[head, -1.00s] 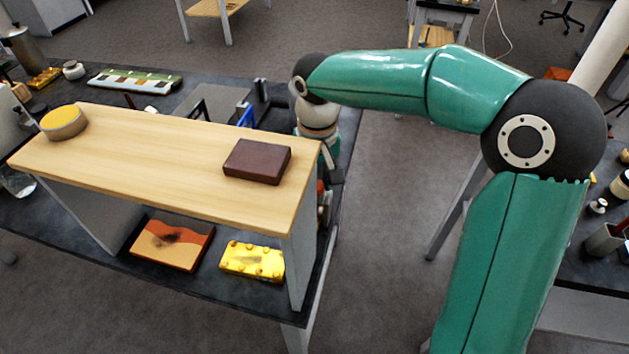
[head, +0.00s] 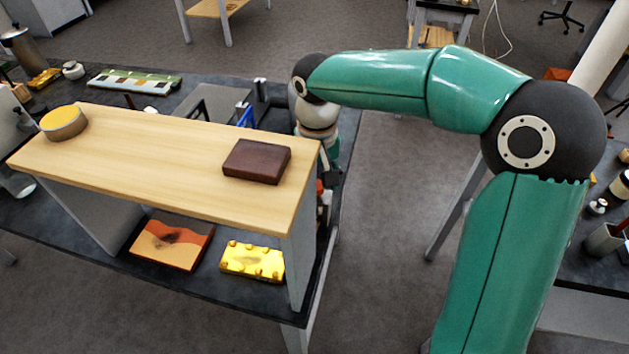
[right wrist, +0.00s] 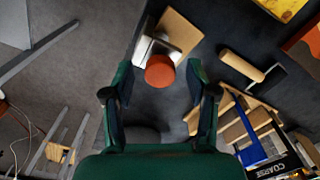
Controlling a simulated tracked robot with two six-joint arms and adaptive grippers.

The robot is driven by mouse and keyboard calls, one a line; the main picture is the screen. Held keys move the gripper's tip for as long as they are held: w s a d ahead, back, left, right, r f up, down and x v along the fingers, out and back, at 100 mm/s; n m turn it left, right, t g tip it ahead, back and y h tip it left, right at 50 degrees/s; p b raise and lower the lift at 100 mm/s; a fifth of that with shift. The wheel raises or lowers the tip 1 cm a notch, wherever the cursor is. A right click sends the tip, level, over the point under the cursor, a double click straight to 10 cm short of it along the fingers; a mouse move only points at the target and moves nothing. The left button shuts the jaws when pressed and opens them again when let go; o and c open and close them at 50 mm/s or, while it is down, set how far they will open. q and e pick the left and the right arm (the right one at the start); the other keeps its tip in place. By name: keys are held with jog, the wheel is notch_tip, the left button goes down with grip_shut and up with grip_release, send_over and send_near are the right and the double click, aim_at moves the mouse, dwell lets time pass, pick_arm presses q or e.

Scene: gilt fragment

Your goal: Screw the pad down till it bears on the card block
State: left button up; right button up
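In the right wrist view a round orange-red knob (right wrist: 160,71) sits at the end of a pale grey and dark fitting (right wrist: 155,44) beside a tan wooden board (right wrist: 184,32). My right gripper (right wrist: 159,82) is open, with one finger on each side of the knob and gaps showing between. In the head view my right gripper (head: 331,172) is partly hidden behind the raised shelf's right end, and a bit of orange-red (head: 319,187) shows beside it. I cannot make out the pad or the card block for sure. My left gripper is out of view.
A wooden shelf (head: 150,150) stands over the dark bench, bearing a brown block (head: 257,161) and a yellow-topped tin (head: 64,122). A wooden-handled tool (right wrist: 242,66) and a wooden rack with a blue piece (right wrist: 250,138) lie right of the knob.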

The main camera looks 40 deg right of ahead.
notch_tip(320, 180, up, 12)
dwell(0.6)
